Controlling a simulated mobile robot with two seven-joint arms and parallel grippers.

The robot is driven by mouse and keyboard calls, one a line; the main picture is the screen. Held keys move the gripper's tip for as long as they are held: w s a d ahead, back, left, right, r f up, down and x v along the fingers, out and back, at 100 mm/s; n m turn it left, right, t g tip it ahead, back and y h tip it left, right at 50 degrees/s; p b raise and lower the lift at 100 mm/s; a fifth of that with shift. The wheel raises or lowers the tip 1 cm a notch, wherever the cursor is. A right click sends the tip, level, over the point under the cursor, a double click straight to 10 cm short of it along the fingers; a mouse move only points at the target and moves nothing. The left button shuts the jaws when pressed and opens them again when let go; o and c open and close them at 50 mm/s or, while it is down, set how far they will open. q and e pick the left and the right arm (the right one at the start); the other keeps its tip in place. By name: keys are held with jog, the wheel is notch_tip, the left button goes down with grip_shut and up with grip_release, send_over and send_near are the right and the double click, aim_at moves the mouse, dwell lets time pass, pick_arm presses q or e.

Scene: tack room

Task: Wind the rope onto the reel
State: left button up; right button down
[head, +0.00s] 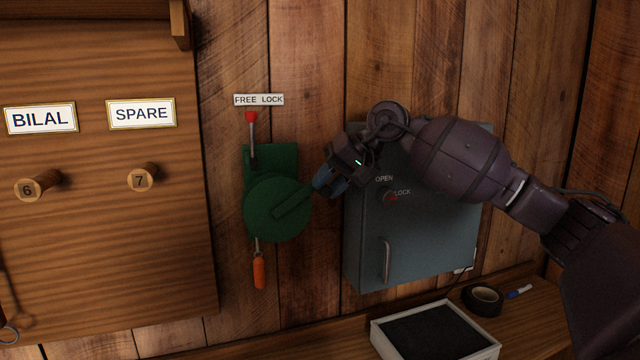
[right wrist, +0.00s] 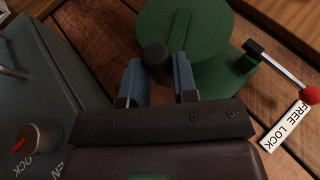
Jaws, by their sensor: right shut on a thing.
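The green reel (head: 264,222) is mounted on the plank wall, with a crank arm (head: 292,203) pointing right and slightly up. My right gripper (head: 327,184) is at the crank's outer end. The right wrist view shows its blue fingers (right wrist: 157,82) shut on the dark crank knob (right wrist: 155,54). A lever with a red knob (head: 251,117) stands up above the reel, under the word FREE on the FREE LOCK label (head: 259,100). An orange handle (head: 259,271) hangs just below the reel on a short length of rope. My left gripper is not in view.
A grey wall cabinet (head: 368,250) with a handle and an OPEN/LOCK knob (head: 390,197) is close on the right, behind my right arm. A wooden peg board (head: 100,230) is at left. A foam-lined tray (head: 383,341) and black tape roll (head: 482,299) sit on the bench below.

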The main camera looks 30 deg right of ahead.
jog(key=f, duration=0.1)
jog(key=d+f+b, duration=0.1)
jog(key=f, duration=0.1)
jog(key=f+b, duration=0.1)
jog(key=f, duration=0.1)
jog(key=shift+s+d+f, duration=0.15)
jog(key=shift+d, duration=0.2)
jog(key=shift+f+b, duration=0.3)
jog(key=c, duration=1.3)
grip_release()
jog(key=o, duration=0.4)
jog(key=shift+s+d, duration=0.1)
jog(key=shift+d, duration=0.05)
jog(key=p+v, duration=0.2)
jog(key=v, duration=0.9)
